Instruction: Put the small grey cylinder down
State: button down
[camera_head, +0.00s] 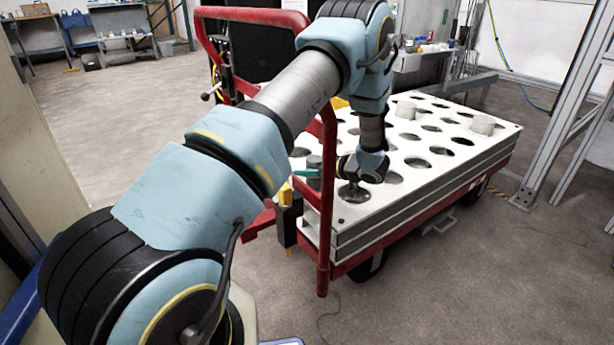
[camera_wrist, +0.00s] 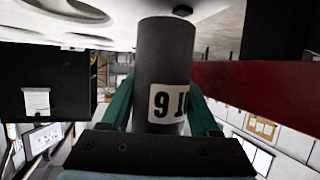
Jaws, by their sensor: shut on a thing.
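The small grey cylinder (camera_wrist: 165,60) is between the green fingers of my gripper (camera_wrist: 162,98) in the wrist view. It carries a white label with black characters on its side. My gripper is shut on it. In the head view the cylinder (camera_head: 314,162) shows as a small dark grey shape beside a green finger, at the near left end of the white board with round holes (camera_head: 350,212). The wrist view is turned over, with the board's surface (camera_wrist: 112,8) along the top. I cannot tell whether the cylinder touches the board.
The board lies on a red-framed cart (camera_head: 400,236). Two light grey cylinders stand on it, one farther back (camera_head: 406,109) and one at the right (camera_head: 483,124). The cart's red upright handle (camera_head: 327,200) is close to my wrist. Several board holes look empty.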

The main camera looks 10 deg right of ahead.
jog(key=shift+f, duration=0.9)
jog(key=shift+f, duration=0.2)
jog(key=shift+c, duration=0.6)
grip_release()
jog(key=shift+r, duration=0.25)
jog(key=p+v, duration=0.1)
jog(key=v, duration=1.1)
jog(key=shift+p, duration=0.3)
